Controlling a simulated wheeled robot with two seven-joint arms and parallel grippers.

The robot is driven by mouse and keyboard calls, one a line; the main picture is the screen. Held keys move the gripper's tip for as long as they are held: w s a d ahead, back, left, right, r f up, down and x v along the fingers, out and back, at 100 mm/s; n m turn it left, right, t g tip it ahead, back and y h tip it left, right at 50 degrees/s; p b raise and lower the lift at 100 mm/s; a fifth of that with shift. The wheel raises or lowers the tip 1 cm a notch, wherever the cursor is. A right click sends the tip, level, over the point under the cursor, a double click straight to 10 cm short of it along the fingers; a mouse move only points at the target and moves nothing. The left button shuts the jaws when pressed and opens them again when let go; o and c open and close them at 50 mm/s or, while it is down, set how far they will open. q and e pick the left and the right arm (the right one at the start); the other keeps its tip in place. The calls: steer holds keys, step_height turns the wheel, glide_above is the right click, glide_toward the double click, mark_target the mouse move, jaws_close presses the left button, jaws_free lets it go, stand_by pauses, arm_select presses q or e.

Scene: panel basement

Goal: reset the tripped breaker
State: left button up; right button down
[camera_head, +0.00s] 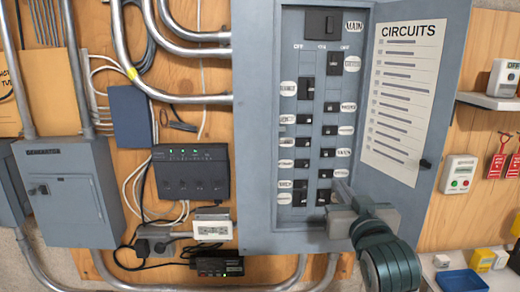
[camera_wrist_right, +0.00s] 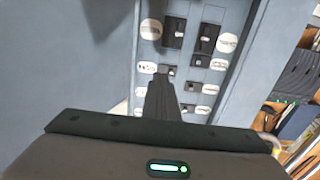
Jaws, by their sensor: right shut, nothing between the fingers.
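The open grey breaker panel (camera_head: 258,120) holds two columns of black breakers with white oval labels, under a large main breaker (camera_head: 322,24). Several small switches show, among them an upper left breaker (camera_head: 306,88) and an upper right one (camera_head: 335,64). I cannot tell which breaker is tripped. My right gripper (camera_head: 340,186) is shut and empty, its tips at the lower right of the breaker columns. In the right wrist view the shut fingers (camera_wrist_right: 160,82) point at the breaker rows (camera_wrist_right: 190,72); contact cannot be told. My left gripper is out of view.
The panel door (camera_head: 420,80) stands open on the right with a CIRCUITS list (camera_head: 402,85). A closed grey box (camera_head: 70,190), conduits and a black router (camera_head: 190,172) are on the wooden wall to the left. A blue tray (camera_head: 462,282) lies at lower right.

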steer(key=shift+s, duration=1.45)
steer(key=shift+f, duration=0.1)
